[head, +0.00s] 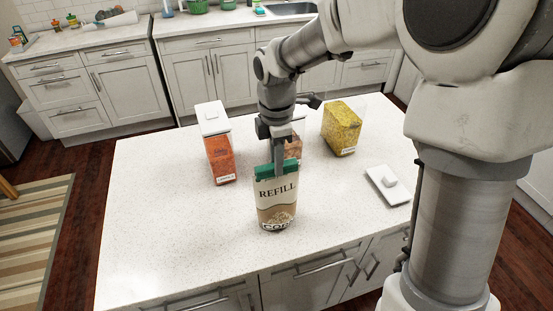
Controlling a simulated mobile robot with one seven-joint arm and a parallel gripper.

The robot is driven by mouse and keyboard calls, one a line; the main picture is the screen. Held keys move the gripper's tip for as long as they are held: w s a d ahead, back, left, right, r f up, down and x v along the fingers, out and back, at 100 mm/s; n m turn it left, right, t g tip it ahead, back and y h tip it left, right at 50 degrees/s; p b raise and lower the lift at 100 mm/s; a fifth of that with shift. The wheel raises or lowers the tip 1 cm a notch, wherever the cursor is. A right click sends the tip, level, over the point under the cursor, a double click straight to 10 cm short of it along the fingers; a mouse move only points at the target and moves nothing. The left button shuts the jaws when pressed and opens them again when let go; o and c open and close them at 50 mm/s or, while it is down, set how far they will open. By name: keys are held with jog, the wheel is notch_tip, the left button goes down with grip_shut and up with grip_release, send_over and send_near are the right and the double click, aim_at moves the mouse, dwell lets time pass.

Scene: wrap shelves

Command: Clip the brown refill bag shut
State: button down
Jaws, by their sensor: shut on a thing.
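The brown refill bag (275,205) stands upright near the front middle of the white island top, its "REFILL" label facing me. A green clip (264,172) lies across the top edge of the bag. My gripper (278,165) points down at the bag's top from behind and is shut on the green clip. The fingertips are partly hidden by the clip and the bag, so I cannot tell how far the clip's jaws are closed.
A lidded container of orange food (219,158) stands left of the bag. Another container (294,146) is partly hidden behind my gripper. A container of yellow food (341,130) stands at the back right. A loose white lid (388,187) lies at the right. The island's left front is clear.

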jog(key=shift+f, duration=0.4)
dwell(0.4)
jog(key=shift+c, duration=0.3)
grip_release()
jog(key=shift+r, duration=0.1)
jog(key=shift+r+p, duration=2.95)
jog(key=shift+r, duration=0.55)
jog(key=shift+f, duration=0.1)
